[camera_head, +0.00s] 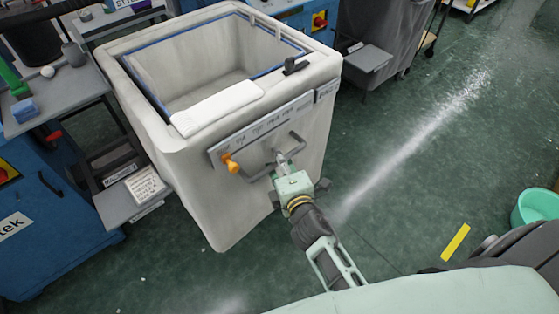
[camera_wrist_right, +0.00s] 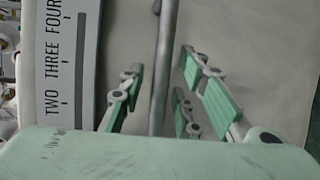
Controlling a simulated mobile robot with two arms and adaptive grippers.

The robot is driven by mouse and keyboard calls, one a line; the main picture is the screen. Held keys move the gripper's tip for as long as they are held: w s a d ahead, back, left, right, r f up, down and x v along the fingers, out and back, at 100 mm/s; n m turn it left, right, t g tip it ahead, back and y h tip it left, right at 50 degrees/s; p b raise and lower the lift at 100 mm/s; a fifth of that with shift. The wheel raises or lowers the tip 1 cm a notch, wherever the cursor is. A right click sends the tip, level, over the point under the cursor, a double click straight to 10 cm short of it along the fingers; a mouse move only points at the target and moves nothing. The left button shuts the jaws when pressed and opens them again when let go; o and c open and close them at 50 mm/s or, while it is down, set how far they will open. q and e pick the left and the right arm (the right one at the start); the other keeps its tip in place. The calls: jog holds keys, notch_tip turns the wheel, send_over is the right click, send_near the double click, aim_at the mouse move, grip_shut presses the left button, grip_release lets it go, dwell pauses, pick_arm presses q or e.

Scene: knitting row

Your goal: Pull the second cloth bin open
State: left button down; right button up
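A large cream cloth bin (camera_head: 235,215) with an open top stands in the head view. Its front carries a label plate (camera_head: 225,150), an orange knob (camera_head: 230,163) and a grey bar handle (camera_head: 297,147). In the right wrist view the handle bar (camera_wrist_right: 162,65) runs upright between the fingers of my right gripper (camera_wrist_right: 165,95). The fingers are spread, with gaps visible on both sides of the bar. In the head view my right gripper (camera_head: 285,162) is at the handle, against the bin's front. My left gripper is not in view. I cannot tell which bin counts as second.
A dark grey bin (camera_head: 385,35) stands at the back right. Blue cabinets (camera_head: 45,215) and a small side shelf (camera_head: 145,190) flank the cream bin on the left. A teal tub (camera_head: 537,206) sits at the right edge. The green floor (camera_head: 400,190) to the right is mostly clear.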

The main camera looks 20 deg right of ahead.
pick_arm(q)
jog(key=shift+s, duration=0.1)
pick_arm(e)
jog(key=shift+s, duration=0.2)
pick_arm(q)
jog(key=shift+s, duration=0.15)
pick_arm(e)
jog(key=s+r, duration=0.2)
jog(key=s, duration=0.9)
jog(key=shift+s+a, duration=0.2)
jog(key=shift+a, duration=0.15)
